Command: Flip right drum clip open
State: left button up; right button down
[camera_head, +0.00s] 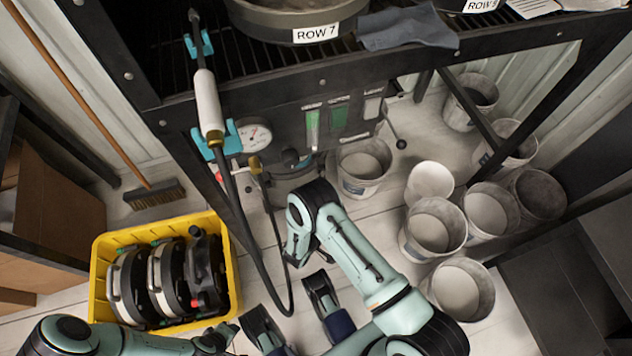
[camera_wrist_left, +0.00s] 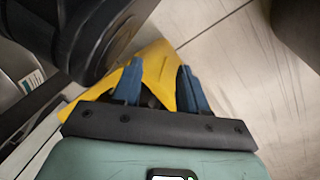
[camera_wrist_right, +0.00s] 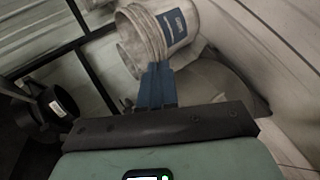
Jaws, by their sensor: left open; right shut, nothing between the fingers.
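A yellow crate (camera_head: 236,262) on the floor at lower left holds several round dark units. The middle drum-like unit (camera_head: 168,280) has a pale band, and a black unit (camera_head: 207,272) with a handle and red detail sits at the right. I cannot make out a clip for certain. My left gripper (camera_wrist_left: 158,70) is open and empty, with the yellow crate beyond its fingers. My right gripper (camera_wrist_right: 157,68) is shut on nothing and points towards a white bucket (camera_wrist_right: 172,28).
A dark bench (camera_head: 250,85) carries a gauge (camera_head: 255,137) and a hanging hose (camera_head: 238,215) with a white handle. Several buckets (camera_head: 433,228) stand on the floor at right. A broom (camera_head: 153,194) and a cardboard box (camera_head: 50,215) are at left.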

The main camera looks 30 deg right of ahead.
pick_arm(q)
jog(key=shift+w+d+r, duration=0.2)
jog(key=shift+w+r, duration=0.3)
jog(key=shift+w, duration=0.05)
pick_arm(e)
jog(key=w+a+r+t, duration=0.4)
jog(key=w+a+t, duration=0.1)
jog(key=w, duration=0.3)
jog(key=shift+w+a+r+t+y, duration=0.2)
jog(key=shift+a+r+t+y, duration=0.1)
jog(key=shift+a+r+t, duration=0.1)
pick_arm(q)
jog(key=s+a+f+g+b, duration=0.1)
jog(key=s+f+g+b, duration=0.2)
jog(key=s, duration=0.6)
jog(key=shift+f+n+b, duration=0.3)
jog(key=shift+f+b, duration=0.35)
jog(key=shift+f, duration=0.75)
pick_arm(e)
jog(key=shift+s+d+f+x, duration=0.25)
jog(key=shift+s+x, duration=0.1)
jog(key=shift+x, duration=1.8)
jog(key=shift+s+d+f+x, duration=0.15)
jog(key=shift+s+d+x, duration=0.15)
jog(key=shift+x, duration=1.85)
jog(key=shift+s+d+f+x, duration=0.25)
jog(key=shift+s+x, duration=0.15)
jog(key=shift+x, duration=1.75)
